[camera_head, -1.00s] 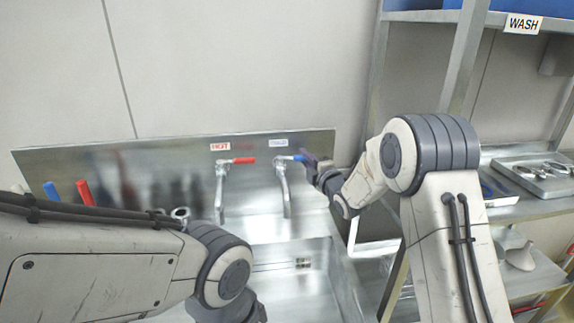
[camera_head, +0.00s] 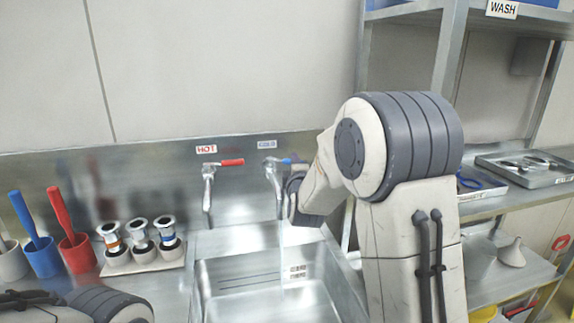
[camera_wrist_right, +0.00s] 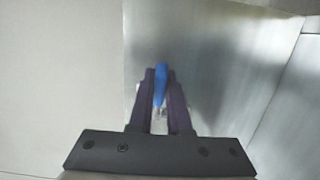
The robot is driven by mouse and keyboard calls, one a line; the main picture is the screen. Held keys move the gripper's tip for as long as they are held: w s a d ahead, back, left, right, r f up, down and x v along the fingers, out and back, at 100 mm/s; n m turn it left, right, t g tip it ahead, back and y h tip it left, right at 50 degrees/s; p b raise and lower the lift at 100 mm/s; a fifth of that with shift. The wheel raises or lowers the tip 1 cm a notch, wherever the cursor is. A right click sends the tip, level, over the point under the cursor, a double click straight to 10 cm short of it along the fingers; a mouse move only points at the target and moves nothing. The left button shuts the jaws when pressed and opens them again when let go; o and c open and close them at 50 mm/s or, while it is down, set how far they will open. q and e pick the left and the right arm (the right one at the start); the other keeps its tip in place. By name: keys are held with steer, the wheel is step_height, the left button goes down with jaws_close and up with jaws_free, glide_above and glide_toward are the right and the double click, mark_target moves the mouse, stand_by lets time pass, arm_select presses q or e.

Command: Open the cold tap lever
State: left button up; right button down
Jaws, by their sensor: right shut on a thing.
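The cold tap (camera_head: 274,182) stands on the steel back panel under the COLD label. Its blue lever (camera_head: 287,160) points right, partly hidden by my right arm. In the right wrist view, the blue lever (camera_wrist_right: 160,84) sits between the two dark fingers of my right gripper (camera_wrist_right: 161,88), which is shut on it. In the head view, the right gripper (camera_head: 298,164) is mostly hidden behind its own wrist. A faint pale streak, looking like water, runs down below the cold spout. My left arm shows at the lower left; its gripper is out of view.
The hot tap (camera_head: 208,188) with its red lever (camera_head: 232,162) is left of the cold tap. The sink basin (camera_head: 215,275) lies below. Brushes in holders (camera_head: 42,255) and a rack of metal fittings (camera_head: 145,262) stand left. A shelf unit (camera_head: 505,205) is at right.

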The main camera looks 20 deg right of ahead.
steer(key=c, duration=0.9)
jaws_free()
steer(key=shift+o, duration=0.2)
steer(key=shift+s, duration=0.15)
steer(key=b+v, duration=0.1)
steer(key=v, duration=0.9)
steer(key=shift+b, duration=0.4)
steer(key=shift+s, duration=0.1)
